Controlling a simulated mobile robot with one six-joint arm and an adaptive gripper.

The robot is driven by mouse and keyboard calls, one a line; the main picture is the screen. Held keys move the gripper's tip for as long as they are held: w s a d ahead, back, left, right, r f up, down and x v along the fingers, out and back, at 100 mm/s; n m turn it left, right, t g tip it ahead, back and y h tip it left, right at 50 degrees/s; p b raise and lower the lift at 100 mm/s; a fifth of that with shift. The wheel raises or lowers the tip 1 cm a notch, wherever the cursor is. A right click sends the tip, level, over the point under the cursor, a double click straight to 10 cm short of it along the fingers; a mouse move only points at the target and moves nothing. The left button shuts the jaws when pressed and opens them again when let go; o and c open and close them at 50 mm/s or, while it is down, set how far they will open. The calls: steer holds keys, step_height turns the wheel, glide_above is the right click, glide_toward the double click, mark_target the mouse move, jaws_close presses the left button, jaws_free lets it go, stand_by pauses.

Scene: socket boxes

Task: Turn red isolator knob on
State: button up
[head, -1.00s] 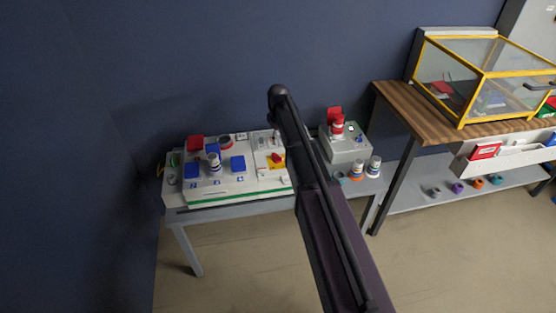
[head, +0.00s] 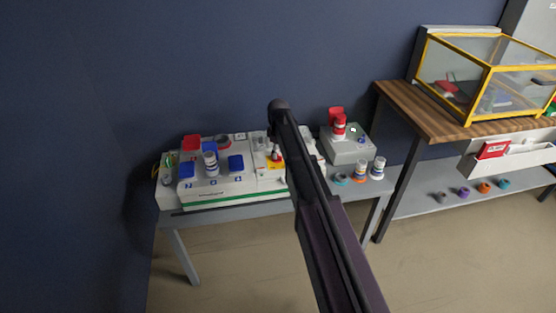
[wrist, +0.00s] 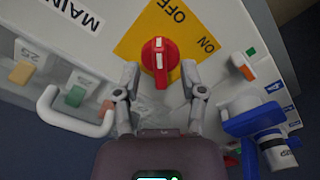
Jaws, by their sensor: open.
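The red isolator knob (wrist: 160,55) with a white stripe sits on a yellow plate (wrist: 137,34) marked OFF and ON in the wrist view. Its stripe runs nearly up and down the picture, and the ON mark lies to its right. My gripper (wrist: 161,78) is open, with one fingertip on each side of the knob's lower end; I cannot tell whether they touch it. In the head view the red knob (head: 277,155) shows small beside my arm, on the yellow plate at the right part of the white panel box. My gripper is hidden there behind my arm.
A white handle (wrist: 75,112) and green and orange switches stand left of my gripper in the wrist view. A blue socket part (wrist: 255,119) is close on the right. In the head view a grey box (head: 348,148) with a red plug stands right of the panel.

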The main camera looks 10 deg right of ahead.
steer(key=shift+f+b, duration=0.6)
steer(key=shift+f, duration=0.25)
jaws_close()
